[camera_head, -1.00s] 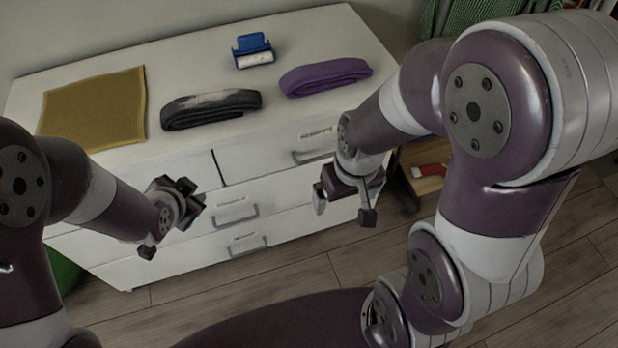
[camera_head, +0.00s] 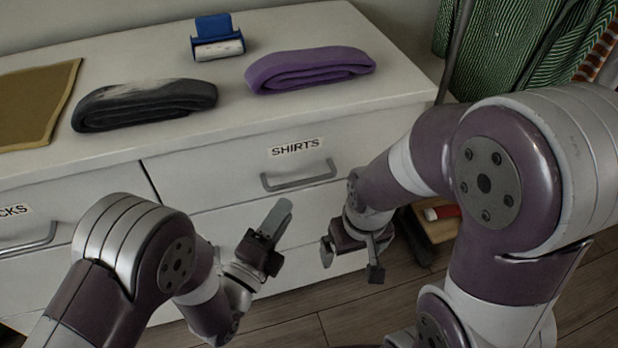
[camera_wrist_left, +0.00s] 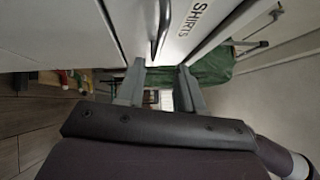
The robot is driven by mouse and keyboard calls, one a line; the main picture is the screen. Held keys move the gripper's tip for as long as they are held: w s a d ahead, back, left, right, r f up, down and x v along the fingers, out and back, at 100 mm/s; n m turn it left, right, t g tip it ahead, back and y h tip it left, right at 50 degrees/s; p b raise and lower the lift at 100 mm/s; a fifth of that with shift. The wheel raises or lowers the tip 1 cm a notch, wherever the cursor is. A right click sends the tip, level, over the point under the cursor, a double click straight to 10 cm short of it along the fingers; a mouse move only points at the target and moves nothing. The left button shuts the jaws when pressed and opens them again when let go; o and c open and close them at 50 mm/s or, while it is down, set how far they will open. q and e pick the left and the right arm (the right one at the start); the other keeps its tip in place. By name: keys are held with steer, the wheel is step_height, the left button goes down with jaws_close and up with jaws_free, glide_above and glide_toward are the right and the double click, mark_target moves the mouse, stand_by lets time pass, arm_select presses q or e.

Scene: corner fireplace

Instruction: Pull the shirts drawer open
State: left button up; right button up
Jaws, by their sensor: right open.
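The shirts drawer (camera_head: 235,178) is shut flush in the white dresser, with a SHIRTS label above its grey bar handle (camera_head: 300,177). My left gripper (camera_head: 276,222) is below and left of that handle in the head view, apart from it. In the left wrist view its two fingers (camera_wrist_left: 160,85) are spread with nothing between them. The handle (camera_wrist_left: 160,30) shows there just beyond the fingertips, beside the SHIRTS label. My right gripper (camera_head: 350,262) is open and empty, lower right of the handle, in front of the dresser.
The dresser top (camera_head: 240,105) holds a dark folded cloth (camera_head: 145,103), a purple folded cloth (camera_head: 310,69), a blue item with a white roll (camera_head: 217,38) and a mustard cloth (camera_head: 35,103). The socks drawer handle (camera_head: 30,238) is at left. Green striped fabric (camera_head: 530,50) hangs at right.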

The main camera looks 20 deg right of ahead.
mark_target(303, 181)
arm_select(q)
steer(key=b+x, duration=0.1)
steer(key=x, duration=0.8)
steer(key=shift+w+f+b, duration=0.1)
steer(key=shift+w+b, duration=0.1)
steer(key=shift+b, duration=0.2)
jaws_close()
